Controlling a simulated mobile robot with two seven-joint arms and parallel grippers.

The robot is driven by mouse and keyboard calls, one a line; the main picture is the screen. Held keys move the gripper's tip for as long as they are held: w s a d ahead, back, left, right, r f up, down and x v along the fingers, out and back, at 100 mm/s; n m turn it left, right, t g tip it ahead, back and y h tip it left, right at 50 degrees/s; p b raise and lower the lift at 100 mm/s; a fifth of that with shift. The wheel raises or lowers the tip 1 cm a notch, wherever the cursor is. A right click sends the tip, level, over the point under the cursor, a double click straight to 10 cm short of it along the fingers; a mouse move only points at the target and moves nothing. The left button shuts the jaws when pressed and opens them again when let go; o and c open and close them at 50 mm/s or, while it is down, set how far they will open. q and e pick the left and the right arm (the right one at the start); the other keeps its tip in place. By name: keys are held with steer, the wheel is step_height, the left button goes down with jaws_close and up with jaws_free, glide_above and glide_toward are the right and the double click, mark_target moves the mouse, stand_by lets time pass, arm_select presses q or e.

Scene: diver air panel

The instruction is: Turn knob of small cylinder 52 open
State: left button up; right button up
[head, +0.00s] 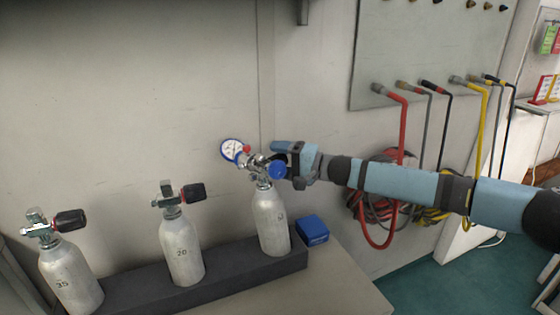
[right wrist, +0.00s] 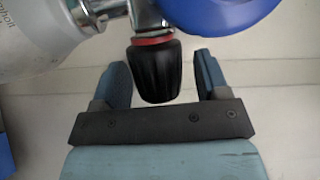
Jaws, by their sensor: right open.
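The right-hand small grey cylinder (head: 271,222) stands upright in the dark rack; its number is too small to read surely. Its valve carries a round gauge (head: 231,149) with a blue rim and a round blue part (head: 278,169). In the right wrist view its black ribbed knob (right wrist: 156,72) with a red ring lies between my open fingertips, with a gap on each side. My right gripper (right wrist: 160,75) is open at the valve's right side; it also shows in the head view (head: 282,157), where the black knob is not clearly visible. My left gripper is out of view.
Two more cylinders, marked 20 (head: 182,250) and 35 (head: 70,278), stand to the left in the dark rack (head: 235,277). A blue box (head: 312,230) sits right of the rack. Coloured hoses (head: 404,130) hang from the wall panel (head: 420,50) behind my right arm.

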steer(key=c, duration=0.9)
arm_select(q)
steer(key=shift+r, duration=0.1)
arm_select(e)
steer(key=shift+y, duration=0.3)
steer(key=shift+f+n+y+p, duration=0.15)
steer(key=shift+n+y+p, duration=0.3)
steer(key=shift+y, duration=0.35)
steer(key=shift+n+t+y+b, duration=0.3)
steer(key=shift+n+y+b, duration=0.15)
steer(key=shift+y, duration=0.25)
steer(key=shift+n+y, duration=0.3)
steer(key=shift+y, duration=0.1)
steer(key=shift+n+y+b, duration=0.6)
steer(key=shift+y+b, duration=0.2)
steer(key=shift+b, duration=0.15)
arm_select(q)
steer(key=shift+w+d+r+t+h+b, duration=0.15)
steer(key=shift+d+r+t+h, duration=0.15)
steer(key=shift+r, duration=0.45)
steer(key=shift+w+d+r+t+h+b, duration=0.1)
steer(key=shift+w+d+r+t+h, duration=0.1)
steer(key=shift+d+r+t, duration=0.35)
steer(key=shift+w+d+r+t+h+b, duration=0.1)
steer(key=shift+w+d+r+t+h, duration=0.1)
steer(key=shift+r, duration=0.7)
arm_select(e)
steer(key=shift+n+g+y, duration=0.4)
steer(key=shift+g+y, duration=0.1)
